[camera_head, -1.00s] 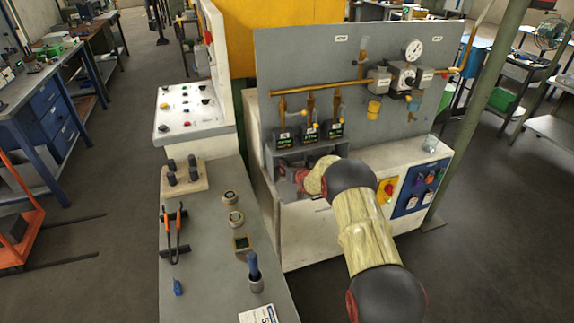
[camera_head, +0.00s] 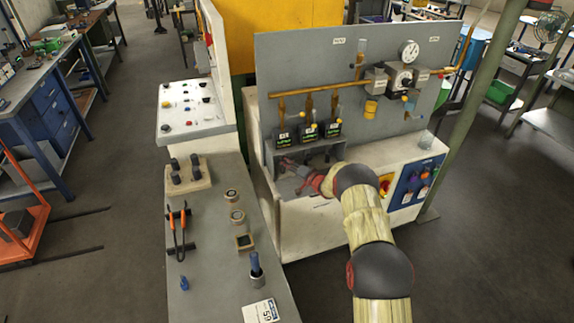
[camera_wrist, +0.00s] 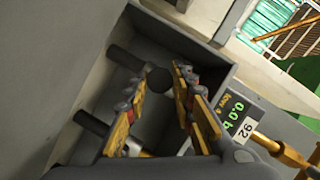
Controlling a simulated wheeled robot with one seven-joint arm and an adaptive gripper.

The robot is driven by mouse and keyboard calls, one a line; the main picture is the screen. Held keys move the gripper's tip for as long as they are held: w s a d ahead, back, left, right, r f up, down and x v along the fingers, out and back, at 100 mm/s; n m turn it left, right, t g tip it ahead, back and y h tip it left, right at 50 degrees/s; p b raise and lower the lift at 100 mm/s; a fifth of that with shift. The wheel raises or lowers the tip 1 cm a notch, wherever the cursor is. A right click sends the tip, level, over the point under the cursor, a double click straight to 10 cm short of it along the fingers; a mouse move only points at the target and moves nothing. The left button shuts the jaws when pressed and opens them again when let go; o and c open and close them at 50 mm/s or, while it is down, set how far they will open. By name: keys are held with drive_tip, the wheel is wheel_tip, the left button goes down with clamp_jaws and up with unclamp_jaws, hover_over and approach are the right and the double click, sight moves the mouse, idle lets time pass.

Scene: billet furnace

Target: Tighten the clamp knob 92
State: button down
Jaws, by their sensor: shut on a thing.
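My gripper (camera_head: 300,172) reaches into the grey recess under the gauge panel in the head view, where my wrist hides part of it. In the wrist view its two yellow-padded fingers (camera_wrist: 157,84) are closed in on a dark round knob (camera_wrist: 158,78) between their tips. The knob sits in the grey box-like recess. A tag reading 92 (camera_wrist: 248,127) stands beside a small display with green digits (camera_wrist: 233,109), just right of the fingers. The knob is hidden in the head view, so its turn cannot be told.
Two dark cylindrical bars (camera_wrist: 92,123) stick out left of the fingers. The recess wall (camera_wrist: 202,57) is close on the right. Above it stand several dark displays (camera_head: 308,131) and amber pipes (camera_head: 320,89). A grey bench (camera_head: 205,275) with tools stands at the left.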

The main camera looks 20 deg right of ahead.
drive_tip(key=m+b, duration=0.1)
drive_tip(key=m+t+y, duration=0.1)
drive_tip(key=m, duration=0.1)
drive_tip(key=shift+d+f+b, duration=0.15)
drive_tip(key=shift+f+b, duration=0.15)
drive_tip(key=shift+b, duration=0.05)
drive_tip(key=m+b, duration=0.1)
drive_tip(key=m, duration=0.1)
drive_tip(key=m+t+y+b, duration=0.1)
drive_tip(key=m, duration=0.1)
drive_tip(key=shift+t+b, duration=0.3)
drive_tip(key=shift+b, duration=0.1)
drive_tip(key=shift+m, duration=0.4)
drive_tip(key=c, duration=1.8)
unclamp_jaws()
drive_tip(key=shift+o, duration=1.3)
drive_tip(key=shift+o, duration=0.2)
drive_tip(key=v, duration=1.2)
drive_tip(key=shift+f, duration=0.1)
